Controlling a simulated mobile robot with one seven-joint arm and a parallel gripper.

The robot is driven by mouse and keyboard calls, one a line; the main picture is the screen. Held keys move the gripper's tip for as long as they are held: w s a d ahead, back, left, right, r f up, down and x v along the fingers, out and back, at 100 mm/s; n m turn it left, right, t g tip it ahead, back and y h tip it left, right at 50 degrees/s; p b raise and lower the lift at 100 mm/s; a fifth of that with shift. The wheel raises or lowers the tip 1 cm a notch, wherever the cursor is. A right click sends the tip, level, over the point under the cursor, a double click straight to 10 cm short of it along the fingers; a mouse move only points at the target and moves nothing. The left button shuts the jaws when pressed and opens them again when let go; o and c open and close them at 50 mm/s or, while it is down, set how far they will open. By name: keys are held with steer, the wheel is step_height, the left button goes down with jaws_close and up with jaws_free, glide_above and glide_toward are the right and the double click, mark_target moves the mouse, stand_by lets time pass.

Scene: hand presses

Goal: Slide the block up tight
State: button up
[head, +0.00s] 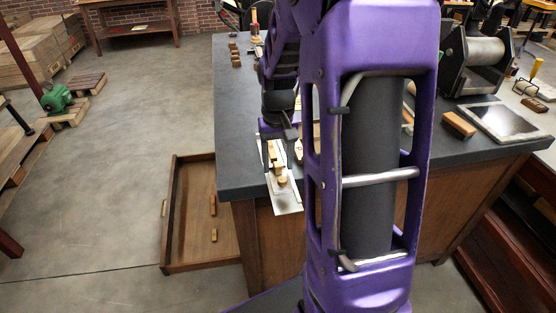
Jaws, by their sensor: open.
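A pale metal tray (289,202) lies at the near edge of the dark worktop, partly hidden by my arm. Several small wooden blocks (274,158) sit in it, and a small wooden knob or block (282,181) shows nearer its front end. I cannot tell which is the task's block or whether the pieces touch. My gripper (279,147) points down over the far part of the tray. It is open, with the wooden pieces just below or between its fingers. Contact is too small to make out.
The dark worktop (235,150) carries a row of small wooden blocks (235,55) at its far left. A press with a roller (484,52), a wooden block (459,124) and a dark slab (505,121) stand right. An open drawer (178,215) juts out below left.

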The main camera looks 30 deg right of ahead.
mark_target(278, 164)
steer(key=shift+r, duration=0.1)
step_height(278, 164, up, 17)
steer(key=p, duration=0.2)
steer(key=shift+r+p, duration=0.15)
steer(key=shift+p, duration=0.15)
